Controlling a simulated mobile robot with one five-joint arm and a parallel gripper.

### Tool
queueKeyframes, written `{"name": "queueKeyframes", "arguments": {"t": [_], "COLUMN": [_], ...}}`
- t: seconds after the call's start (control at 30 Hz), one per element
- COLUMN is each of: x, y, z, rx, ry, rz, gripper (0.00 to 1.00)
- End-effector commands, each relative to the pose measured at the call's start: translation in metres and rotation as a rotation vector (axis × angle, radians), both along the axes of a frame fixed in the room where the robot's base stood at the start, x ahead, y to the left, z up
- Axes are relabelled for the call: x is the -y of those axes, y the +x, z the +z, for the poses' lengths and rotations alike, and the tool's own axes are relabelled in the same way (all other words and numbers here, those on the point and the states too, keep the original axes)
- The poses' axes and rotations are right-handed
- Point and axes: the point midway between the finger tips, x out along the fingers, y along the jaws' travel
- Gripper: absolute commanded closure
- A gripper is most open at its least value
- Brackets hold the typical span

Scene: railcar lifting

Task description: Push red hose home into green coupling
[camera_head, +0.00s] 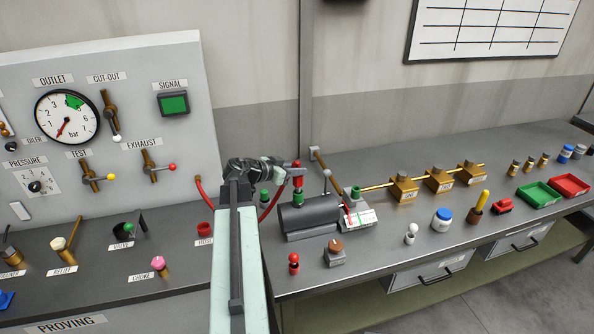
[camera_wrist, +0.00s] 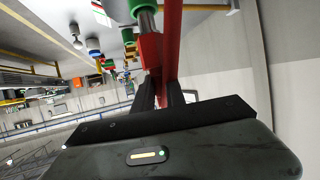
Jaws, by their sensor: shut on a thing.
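My gripper (camera_head: 290,172) is shut on the end of the red hose (camera_head: 298,180), above the small grey tank. The green coupling (camera_head: 298,197) stands upright on top of the tank, directly under the hose end. In the head view red and green look close to touching. In the wrist view the red hose end (camera_wrist: 150,50) is between my fingers (camera_wrist: 160,92), and a short grey section shows between it and the green coupling (camera_wrist: 142,5). I cannot tell how deep the hose sits. The hose hangs in a loop toward the panel at left.
The grey tank (camera_head: 309,215) lies on the bench (camera_head: 400,245). A second green fitting (camera_head: 264,195) shows behind my arm. A tilted label block (camera_head: 353,219) and brass blocks (camera_head: 404,190) stand to the right. A red-topped knob (camera_head: 293,264) and a brown-topped block (camera_head: 336,252) stand in front.

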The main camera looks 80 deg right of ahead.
Motion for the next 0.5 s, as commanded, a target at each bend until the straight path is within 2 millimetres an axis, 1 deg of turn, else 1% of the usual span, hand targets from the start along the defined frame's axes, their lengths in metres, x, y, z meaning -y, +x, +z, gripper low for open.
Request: {"name": "queueKeyframes", "arguments": {"t": [0.5], "x": [0.0], "y": [0.0], "z": [-0.014], "rx": [0.0], "ry": [0.0], "rz": [0.0], "gripper": [1.0]}}
